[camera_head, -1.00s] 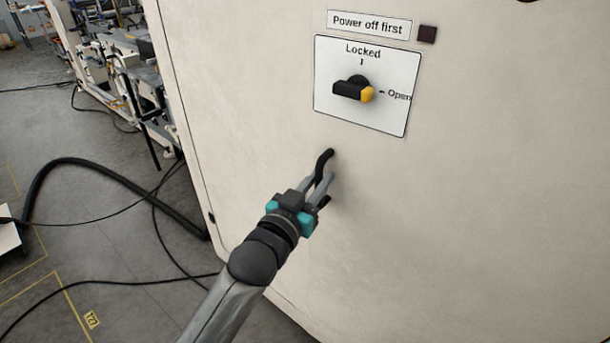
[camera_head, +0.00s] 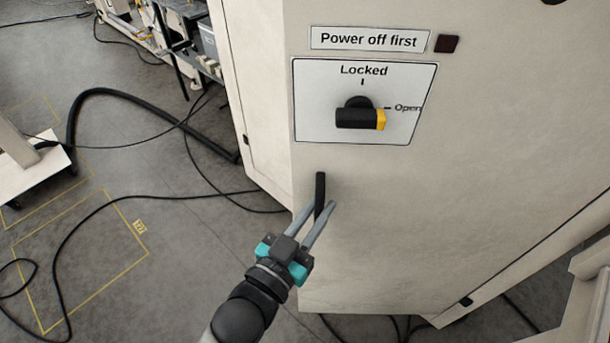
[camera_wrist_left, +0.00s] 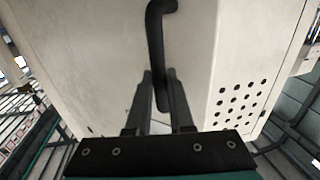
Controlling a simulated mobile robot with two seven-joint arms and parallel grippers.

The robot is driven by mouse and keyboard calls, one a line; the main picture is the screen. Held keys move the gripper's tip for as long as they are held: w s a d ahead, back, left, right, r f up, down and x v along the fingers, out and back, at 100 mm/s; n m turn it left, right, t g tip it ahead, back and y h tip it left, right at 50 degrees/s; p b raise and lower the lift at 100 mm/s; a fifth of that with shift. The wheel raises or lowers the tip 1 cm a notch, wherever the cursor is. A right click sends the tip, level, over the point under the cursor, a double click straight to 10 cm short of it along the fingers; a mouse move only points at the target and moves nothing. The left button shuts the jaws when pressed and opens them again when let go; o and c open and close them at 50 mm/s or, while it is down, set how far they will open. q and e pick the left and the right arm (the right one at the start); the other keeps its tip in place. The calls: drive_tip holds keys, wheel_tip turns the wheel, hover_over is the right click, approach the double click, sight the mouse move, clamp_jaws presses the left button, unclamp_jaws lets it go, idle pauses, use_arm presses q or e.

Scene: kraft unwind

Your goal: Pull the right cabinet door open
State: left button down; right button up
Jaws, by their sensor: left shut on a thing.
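The right cabinet door (camera_head: 400,220) is a cream panel with a vertical black bar handle (camera_head: 320,188) near its left edge. That edge stands out at an angle from the cream cabinet face (camera_head: 255,90) on the left, so the door appears partly open. My left gripper (camera_head: 319,209) is shut on the handle's lower part, one finger on each side. In the left wrist view the black handle (camera_wrist_left: 157,50) runs down between the two fingers (camera_wrist_left: 160,95). My right gripper is not in view.
On the door are a "Power off first" label (camera_head: 370,39) and a rotary switch (camera_head: 360,114) with its yellow end toward "Open". Black cables (camera_head: 75,215) lie on the grey floor at left. A white-topped stand (camera_head: 35,178) is at far left.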

use_arm(q)
drive_tip(key=s, duration=0.6)
drive_tip(key=shift+d+p, duration=0.4)
drive_tip(key=shift+p, duration=0.05)
drive_tip(key=c, duration=0.8)
unclamp_jaws()
drive_tip(key=shift+d, duration=0.1)
drive_tip(key=shift+w, duration=0.1)
drive_tip(key=b+v, duration=0.1)
drive_tip(key=v, duration=1.4)
drive_tip(key=shift+a+b, duration=0.25)
drive_tip(key=shift+b, duration=0.05)
drive_tip(key=shift+c, duration=0.2)
